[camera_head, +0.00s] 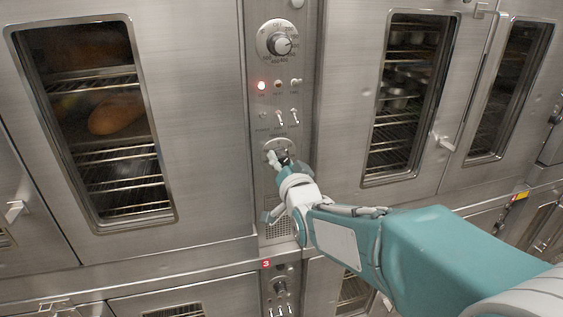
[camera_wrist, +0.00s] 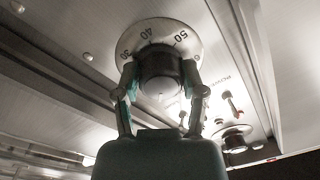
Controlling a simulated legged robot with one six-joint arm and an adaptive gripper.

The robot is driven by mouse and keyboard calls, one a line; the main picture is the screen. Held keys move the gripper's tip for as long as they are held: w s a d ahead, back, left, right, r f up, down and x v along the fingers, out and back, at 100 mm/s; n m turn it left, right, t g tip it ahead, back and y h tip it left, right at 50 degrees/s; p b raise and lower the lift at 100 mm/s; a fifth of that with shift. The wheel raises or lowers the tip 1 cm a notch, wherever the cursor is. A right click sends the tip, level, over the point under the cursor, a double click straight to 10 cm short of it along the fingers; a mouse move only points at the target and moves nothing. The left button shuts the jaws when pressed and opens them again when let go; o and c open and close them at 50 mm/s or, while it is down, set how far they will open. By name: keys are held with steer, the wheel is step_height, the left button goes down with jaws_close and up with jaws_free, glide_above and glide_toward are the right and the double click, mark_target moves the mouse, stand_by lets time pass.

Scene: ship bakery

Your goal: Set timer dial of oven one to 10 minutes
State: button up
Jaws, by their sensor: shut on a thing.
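The timer dial has a black knob on a silver plate with numbers. In the wrist view the knob (camera_wrist: 160,72) sits between the two fingers of my gripper (camera_wrist: 163,82). In the head view my gripper (camera_head: 281,159) is at the dial plate (camera_head: 272,145), low on the control panel between two ovens. My gripper is shut on the knob. The knob's pointer and most of the other numbers are hidden.
A temperature dial (camera_head: 281,43) is higher on the panel (camera_head: 262,105), with a lit red lamp (camera_head: 262,85) and toggle switches (camera_head: 280,118) between. An oven with bread (camera_head: 117,113) stands left. Another oven door (camera_head: 405,95) is right. A red label "3" (camera_head: 266,264) marks the panel below.

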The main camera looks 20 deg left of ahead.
steer(key=shift+w+r+m, duration=0.1)
steer(key=shift+m, duration=0.4)
steer(key=o, duration=1.2)
steer(key=shift+c, duration=0.2)
steer(key=shift+w+a, duration=0.1)
steer(key=v, duration=1.2)
steer(key=shift+f, duration=0.2)
